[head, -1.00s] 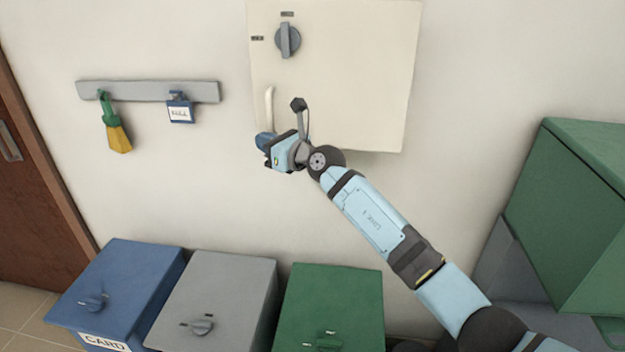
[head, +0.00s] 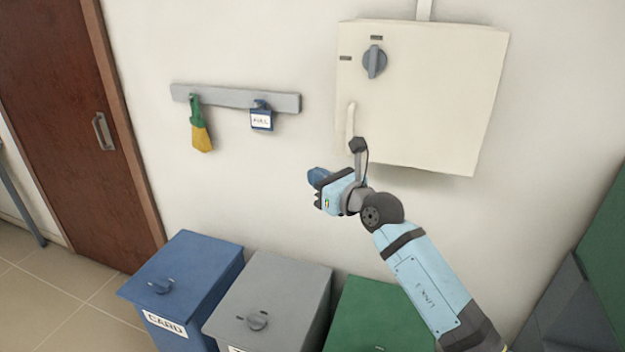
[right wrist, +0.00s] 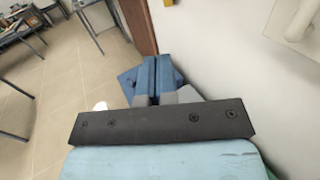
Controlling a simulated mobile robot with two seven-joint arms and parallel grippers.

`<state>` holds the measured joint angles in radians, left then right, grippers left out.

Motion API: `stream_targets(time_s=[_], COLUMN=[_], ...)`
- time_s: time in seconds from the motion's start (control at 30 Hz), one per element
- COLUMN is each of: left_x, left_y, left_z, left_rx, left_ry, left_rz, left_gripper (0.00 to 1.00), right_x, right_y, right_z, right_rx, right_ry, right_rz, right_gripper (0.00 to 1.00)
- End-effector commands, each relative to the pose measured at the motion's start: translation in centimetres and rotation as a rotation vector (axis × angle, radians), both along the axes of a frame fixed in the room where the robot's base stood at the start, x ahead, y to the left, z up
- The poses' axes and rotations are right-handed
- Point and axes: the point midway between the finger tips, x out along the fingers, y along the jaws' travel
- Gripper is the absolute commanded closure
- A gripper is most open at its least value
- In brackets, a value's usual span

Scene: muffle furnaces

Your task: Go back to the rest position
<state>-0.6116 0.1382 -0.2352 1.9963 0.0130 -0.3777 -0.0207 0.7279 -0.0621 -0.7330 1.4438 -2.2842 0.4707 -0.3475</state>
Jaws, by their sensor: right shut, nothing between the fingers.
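My right gripper (head: 318,178) is in the middle of the head view, below the cream wall cabinet (head: 425,95) and its pale handle (head: 350,124). It points left and appears apart from the cabinet. In the right wrist view its two blue fingers (right wrist: 153,80) are together with nothing between them. My light-blue right arm reaches up from the lower right. My left gripper is not in view.
Below stand a blue bin (head: 190,270) marked CARD, a grey bin (head: 280,290) and a green bin (head: 375,315). A grey wall rail (head: 230,97) holds a brush (head: 200,130) and a blue padlock-like item (head: 261,118). A brown door (head: 70,120) is at left.

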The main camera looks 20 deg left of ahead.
Motion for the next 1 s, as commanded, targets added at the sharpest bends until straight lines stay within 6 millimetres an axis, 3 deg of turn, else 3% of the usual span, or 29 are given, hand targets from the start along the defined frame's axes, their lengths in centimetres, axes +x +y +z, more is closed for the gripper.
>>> stream_targets(time_s=[0.2,0.37,0.57,0.77,0.87,1.0], left_x=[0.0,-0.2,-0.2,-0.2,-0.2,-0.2], left_y=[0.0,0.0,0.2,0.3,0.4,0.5], left_z=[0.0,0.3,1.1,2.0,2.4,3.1], left_rx=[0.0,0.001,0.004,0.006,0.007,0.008], left_ry=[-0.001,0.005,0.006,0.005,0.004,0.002], left_rz=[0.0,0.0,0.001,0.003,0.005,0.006], left_gripper=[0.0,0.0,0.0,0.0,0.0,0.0], right_x=[-1.9,-3.8,-7.2,-11.6,-14.9,-21.2], right_y=[0.2,-2.1,-9.4,-18.7,-23.2,-29.0], right_z=[-0.4,-3.1,-8.9,-16.7,-21.2,-27.5], right_rx=[0.027,0.257,0.804,1.36,1.632,1.997], right_ry=[0.026,0.232,0.686,1.119,1.317,1.568], right_rz=[0.004,0.025,-0.015,-0.174,-0.291,-0.491], right_gripper=[1.0,1.0,1.0,1.0,1.0,1.0])
